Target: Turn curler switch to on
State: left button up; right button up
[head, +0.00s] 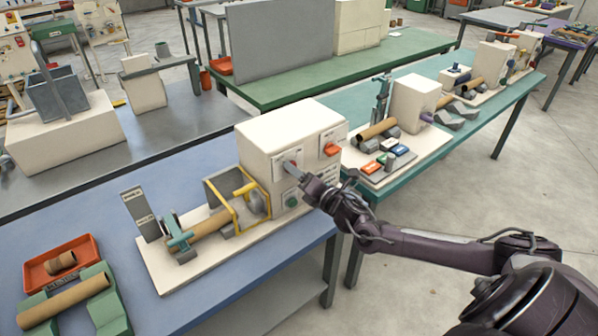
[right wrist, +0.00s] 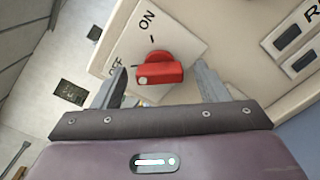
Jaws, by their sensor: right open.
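The beige winder machine (head: 285,130) stands on the blue table. On its front panel is a red rotary switch (right wrist: 160,70), on a pale plate marked ON and OFF. A white dot on the red handle sits at its left end, on the OFF side. My right gripper (head: 293,166) is in front of the panel, largely covering the switch in the head view. In the right wrist view, its two open fingers (right wrist: 163,84) stand either side of the red handle; I cannot tell whether they touch it. My left gripper is out of view.
Another red control (head: 332,150) is to the right on the same machine. A yellow guard frame (head: 238,205) and a brown tube (head: 212,222) lie at left. A red tray (head: 62,262) is at far left. The teal table (head: 440,150) behind holds other devices.

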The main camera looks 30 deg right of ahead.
jog(key=shift+w, duration=0.2)
jog(key=c, duration=1)
jog(key=shift+f+m+p, duration=0.1)
jog(key=shift+m+p, duration=0.8)
jog(key=shift+m, duration=7)
jog(key=o, duration=1)
